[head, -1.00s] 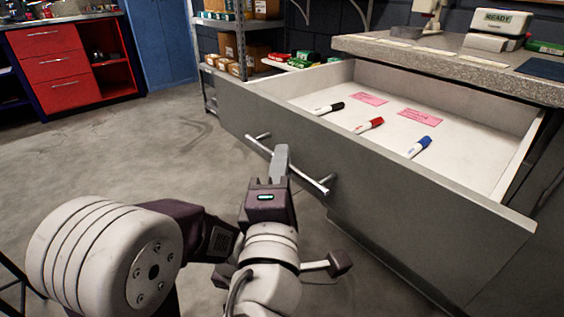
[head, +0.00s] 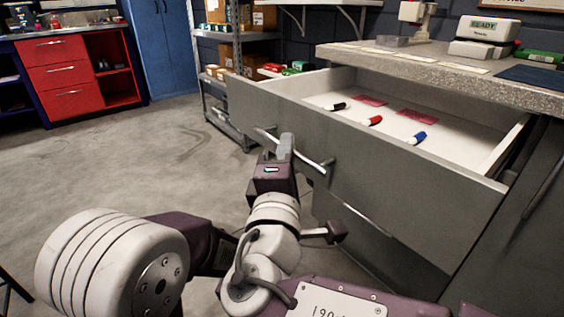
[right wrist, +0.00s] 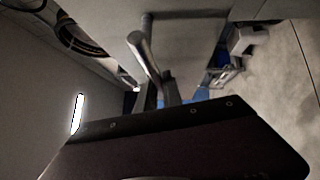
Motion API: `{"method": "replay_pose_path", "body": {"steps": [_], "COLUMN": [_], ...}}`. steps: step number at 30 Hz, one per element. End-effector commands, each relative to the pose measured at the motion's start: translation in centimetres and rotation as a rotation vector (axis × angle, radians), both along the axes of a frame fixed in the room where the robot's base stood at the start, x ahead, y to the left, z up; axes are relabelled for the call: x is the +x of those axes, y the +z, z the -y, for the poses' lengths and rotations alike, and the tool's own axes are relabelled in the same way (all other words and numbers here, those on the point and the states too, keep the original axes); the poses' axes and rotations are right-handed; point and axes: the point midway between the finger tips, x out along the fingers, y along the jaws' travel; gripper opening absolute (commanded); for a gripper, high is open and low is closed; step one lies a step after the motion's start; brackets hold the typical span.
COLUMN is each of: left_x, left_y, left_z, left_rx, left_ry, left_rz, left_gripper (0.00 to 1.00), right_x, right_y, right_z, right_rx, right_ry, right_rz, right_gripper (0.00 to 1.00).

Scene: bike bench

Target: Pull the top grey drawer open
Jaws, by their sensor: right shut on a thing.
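The top grey drawer (head: 400,178) stands open below the grey worktop, its inside showing. It holds a black marker (head: 335,106), a red marker (head: 372,120), a blue marker (head: 417,138) and two pink notes (head: 418,116). My right gripper (head: 285,150) is shut on the drawer's bar handle (head: 310,162), near the middle of the bar. In the right wrist view the handle (right wrist: 145,55) runs down between the fingers (right wrist: 158,95). My left gripper is not in view.
A grey worktop (head: 450,68) with a READY device (head: 488,30) lies above the drawer. A metal shelf with boxes (head: 240,55) stands behind, and a red drawer cabinet (head: 65,75) at the far left. The floor (head: 120,150) at left is clear.

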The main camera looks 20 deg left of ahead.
Motion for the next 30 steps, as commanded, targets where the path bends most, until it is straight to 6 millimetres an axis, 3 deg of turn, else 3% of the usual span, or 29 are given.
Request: {"method": "replay_pose_path", "body": {"steps": [9,10,12,23,30], "left_x": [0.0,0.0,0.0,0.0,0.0], "left_y": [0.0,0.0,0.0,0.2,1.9], "left_z": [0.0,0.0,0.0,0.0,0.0], "left_rx": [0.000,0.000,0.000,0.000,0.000], "left_ry": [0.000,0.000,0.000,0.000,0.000], "left_rz": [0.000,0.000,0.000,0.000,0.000], "left_gripper": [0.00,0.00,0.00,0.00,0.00], "right_x": [0.0,0.0,0.0,-0.4,-4.6], "right_y": [0.1,0.1,0.1,0.1,-0.2], "right_z": [-0.1,-0.1,-0.1,0.0,0.6], "right_rx": [0.000,0.000,0.000,-0.002,-0.003], "right_ry": [0.006,0.006,0.006,0.007,0.011], "right_rz": [0.001,0.001,0.001,-0.002,-0.001], "right_gripper": [0.00,0.16,0.32,0.32,0.32]}}
